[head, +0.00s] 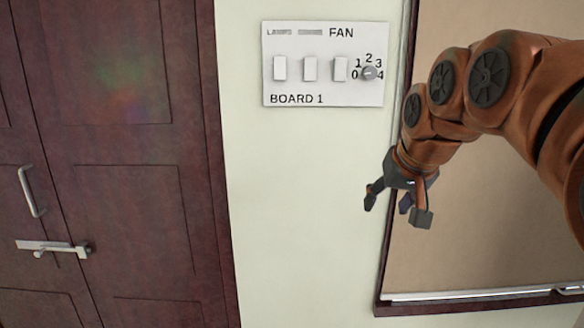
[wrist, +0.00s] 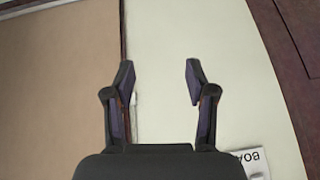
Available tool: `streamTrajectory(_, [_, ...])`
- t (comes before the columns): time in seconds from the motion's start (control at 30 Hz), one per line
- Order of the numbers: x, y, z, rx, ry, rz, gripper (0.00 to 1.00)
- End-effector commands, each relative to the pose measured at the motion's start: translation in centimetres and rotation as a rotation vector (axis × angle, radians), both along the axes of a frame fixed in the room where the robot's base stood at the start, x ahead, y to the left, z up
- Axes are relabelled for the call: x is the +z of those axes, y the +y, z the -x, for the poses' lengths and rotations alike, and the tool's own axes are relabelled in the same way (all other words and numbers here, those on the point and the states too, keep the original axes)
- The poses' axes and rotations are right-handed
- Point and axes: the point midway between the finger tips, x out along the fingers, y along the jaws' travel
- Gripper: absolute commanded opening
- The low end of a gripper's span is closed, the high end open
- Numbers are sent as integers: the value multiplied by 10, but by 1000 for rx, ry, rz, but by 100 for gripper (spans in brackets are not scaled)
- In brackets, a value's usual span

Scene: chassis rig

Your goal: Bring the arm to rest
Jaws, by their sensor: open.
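My gripper (head: 396,208) hangs at the end of my orange arm in the head view, below and to the right of the switch board. In the wrist view my gripper (wrist: 158,85) is open, with nothing between its fingers. Past the fingertips are the pale wall and the dark frame edge of a tan board. My gripper seems apart from the wall and the boards, though the exact gap cannot be told.
A white switch board (head: 290,88) marked BOARD 1, with switches and a fan knob (head: 369,72), is on the pale wall (head: 300,220). A tan framed board (head: 480,240) is behind my arm. A dark red door (head: 130,220) with a handle and latch (head: 55,248) stands left.

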Motion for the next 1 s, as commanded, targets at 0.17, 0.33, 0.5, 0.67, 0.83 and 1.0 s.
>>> streamTrajectory(0.17, [-59, 1, 50, 14, 141, 21, 56])
streamTrajectory(0.33, [-112, 0, 102, 27, 273, 38, 56])
streamTrajectory(0.5, [-163, -2, 161, 40, 409, 55, 56])
streamTrajectory(0.67, [-207, -4, 219, 51, 535, 69, 56])
streamTrajectory(0.83, [-241, -7, 274, 62, 645, 80, 56])
streamTrajectory(1.0, [-258, -8, 304, 67, 705, 86, 56])
